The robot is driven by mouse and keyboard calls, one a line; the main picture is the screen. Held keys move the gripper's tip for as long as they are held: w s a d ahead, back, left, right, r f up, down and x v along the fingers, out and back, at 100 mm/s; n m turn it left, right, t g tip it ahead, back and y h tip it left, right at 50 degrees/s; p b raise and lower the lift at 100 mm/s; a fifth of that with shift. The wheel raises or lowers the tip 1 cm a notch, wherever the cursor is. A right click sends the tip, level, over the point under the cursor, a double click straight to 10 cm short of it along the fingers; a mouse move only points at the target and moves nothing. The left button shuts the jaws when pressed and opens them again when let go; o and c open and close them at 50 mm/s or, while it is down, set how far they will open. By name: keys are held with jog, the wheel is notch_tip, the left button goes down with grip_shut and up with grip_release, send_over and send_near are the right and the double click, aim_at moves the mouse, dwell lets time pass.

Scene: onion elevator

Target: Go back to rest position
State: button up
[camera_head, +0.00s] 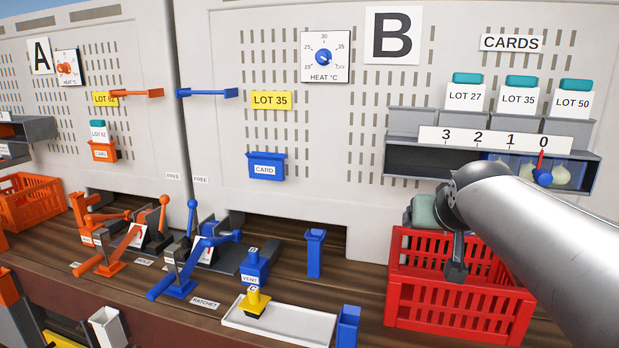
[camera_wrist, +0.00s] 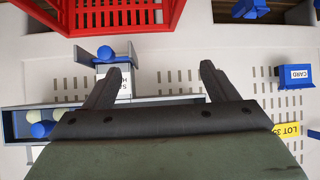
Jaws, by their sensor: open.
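My gripper (camera_wrist: 168,68) is open and empty in the wrist view, its two dark fingers apart with the pale slotted panel behind them. In the head view my arm reaches in from the right. The hand is partly hidden by the arm and shows over the red crate (camera_head: 455,312), in front of the B panel. The crate also shows at the top of the wrist view (camera_wrist: 118,14). A grey bracket with a blue knob (camera_wrist: 104,54) appears close to the left finger in the wrist view; whether they touch cannot be told.
A dark shelf (camera_head: 415,162) with pale onions (camera_head: 560,174) and a 0–3 scale (camera_head: 492,138) is behind my arm. Cards stand above it. The blue card box (camera_head: 266,166), blue levers (camera_head: 190,265) and white tray (camera_head: 300,327) lie left. An orange crate (camera_head: 32,205) is far left.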

jog(key=s+a+f+g, duration=0.2)
jog(key=s+f, duration=0.3)
jog(key=f, duration=0.3)
jog(key=s+a+f+n+g+y, duration=0.1)
jog(key=s+a+f+g, duration=0.2)
jog(key=s+f, duration=0.3)
notch_tip(320, 180, down, 3)
jog(key=shift+s+a+r+g, duration=0.15)
jog(key=shift+a+r+g, duration=0.05)
jog(key=shift+a+g, duration=0.1)
jog(key=shift+o, duration=0.5)
jog(key=s+a+f+n+g, duration=0.1)
jog(key=s+f+g, duration=0.3)
jog(key=s+f, duration=0.5)
jog(key=s+a, duration=0.1)
jog(key=s, duration=0.2)
jog(key=shift+a+y, duration=0.2)
jog(key=shift+y, duration=0.2)
